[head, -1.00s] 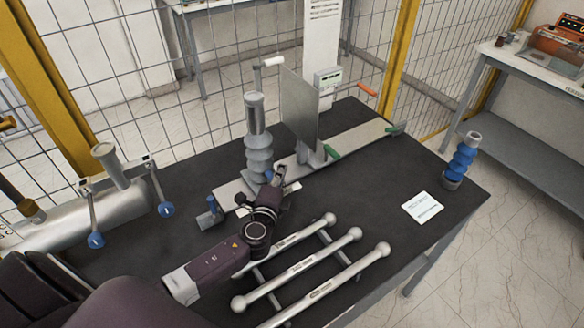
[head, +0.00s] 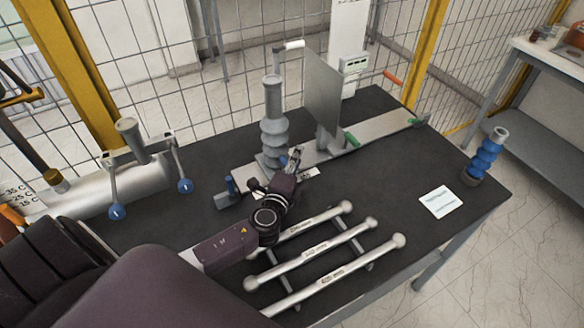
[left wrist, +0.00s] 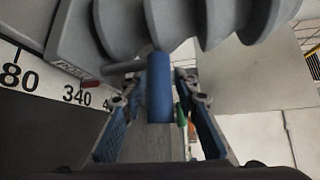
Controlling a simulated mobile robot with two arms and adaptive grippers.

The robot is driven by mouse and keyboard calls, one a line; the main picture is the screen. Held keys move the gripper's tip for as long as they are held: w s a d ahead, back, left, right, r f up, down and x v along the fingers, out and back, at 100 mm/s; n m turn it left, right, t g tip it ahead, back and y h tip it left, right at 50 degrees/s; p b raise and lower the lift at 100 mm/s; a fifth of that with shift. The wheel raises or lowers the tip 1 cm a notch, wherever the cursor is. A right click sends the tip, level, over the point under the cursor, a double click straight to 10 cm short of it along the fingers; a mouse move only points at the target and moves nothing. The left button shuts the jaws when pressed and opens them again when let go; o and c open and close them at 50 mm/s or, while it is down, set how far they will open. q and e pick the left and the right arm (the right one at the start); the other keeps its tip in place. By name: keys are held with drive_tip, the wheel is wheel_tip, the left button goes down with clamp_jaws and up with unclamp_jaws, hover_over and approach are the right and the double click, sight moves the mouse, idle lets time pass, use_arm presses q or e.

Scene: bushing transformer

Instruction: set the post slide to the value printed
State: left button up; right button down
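The post (head: 273,118), a grey ribbed insulator with a metal top, stands on the long metal rail (head: 375,132). In the left wrist view its ribs (left wrist: 200,22) fill the top. Below them a blue handle (left wrist: 160,88) sits between my left gripper's fingers (left wrist: 160,112). The fingers are open, with gaps on both sides of the handle. A white scale (left wrist: 40,78) shows 80 and 340, with a red pointer (left wrist: 90,84) near 340. In the head view my left gripper (head: 298,158) is at the post's foot. A white card (head: 440,202) lies to the right; its print is too small to read.
Several silver bars (head: 310,249) lie in front. A metal cylinder with blue-ended levers (head: 140,180) is at left.

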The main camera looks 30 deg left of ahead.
use_arm(q)
drive_tip(key=v, duration=1.1)
drive_tip(key=shift+s+d, duration=0.1)
drive_tip(key=shift+s, duration=0.2)
drive_tip(key=shift+f, duration=0.1)
